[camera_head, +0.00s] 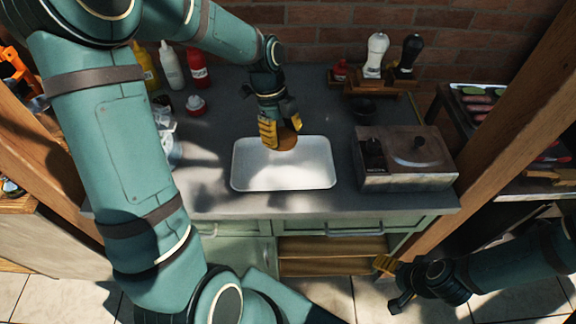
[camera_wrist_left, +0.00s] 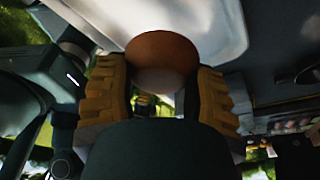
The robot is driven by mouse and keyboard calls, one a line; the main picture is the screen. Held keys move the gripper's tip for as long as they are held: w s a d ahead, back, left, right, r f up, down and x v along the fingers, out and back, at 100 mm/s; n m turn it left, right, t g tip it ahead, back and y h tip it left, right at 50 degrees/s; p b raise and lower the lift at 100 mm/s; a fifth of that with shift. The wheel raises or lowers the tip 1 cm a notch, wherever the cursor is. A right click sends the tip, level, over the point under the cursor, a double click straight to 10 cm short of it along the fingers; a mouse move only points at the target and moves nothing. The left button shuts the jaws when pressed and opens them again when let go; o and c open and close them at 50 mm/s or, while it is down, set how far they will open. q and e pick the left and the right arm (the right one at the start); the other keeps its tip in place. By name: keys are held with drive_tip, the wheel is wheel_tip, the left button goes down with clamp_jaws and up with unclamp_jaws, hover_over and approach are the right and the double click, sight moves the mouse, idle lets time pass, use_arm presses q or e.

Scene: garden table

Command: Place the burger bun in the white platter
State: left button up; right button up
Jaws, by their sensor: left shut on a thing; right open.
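The burger bun (camera_head: 287,139) is brown and round, and my left gripper (camera_head: 277,133) is shut on it. The white platter (camera_head: 283,180) lies on the dark grey counter, and the bun is over its far edge in the head view. In the left wrist view the bun (camera_wrist_left: 163,60) sits between the yellow fingers of my left gripper (camera_wrist_left: 163,95), with the platter (camera_wrist_left: 222,30) behind it. I cannot tell whether the bun touches the platter. My right gripper (camera_head: 391,284) is open and empty, low in front of the counter at the right.
A brown metal box with a lid (camera_head: 408,160) stands right of the platter. A red sauce bottle (camera_head: 197,66) and other bottles stand at the back left. A wooden rack (camera_head: 372,85) holds shakers at the back right.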

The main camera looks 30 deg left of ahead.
sight(285, 166)
use_arm(q)
wheel_tip(285, 166, down, 10)
drive_tip(key=shift+r+b, duration=0.15)
drive_tip(key=shift+b, duration=0.5)
drive_tip(key=shift+s+r, duration=0.1)
drive_tip(key=o, duration=0.9)
drive_tip(key=shift+f, duration=0.2)
drive_tip(key=shift+r, duration=0.2)
drive_tip(key=shift+a+r, duration=0.1)
drive_tip(key=shift+r, duration=0.2)
drive_tip(key=p+v, duration=0.1)
drive_tip(key=v, duration=1)
drive_tip(key=shift+r+p, duration=0.2)
drive_tip(key=shift+p, duration=0.2)
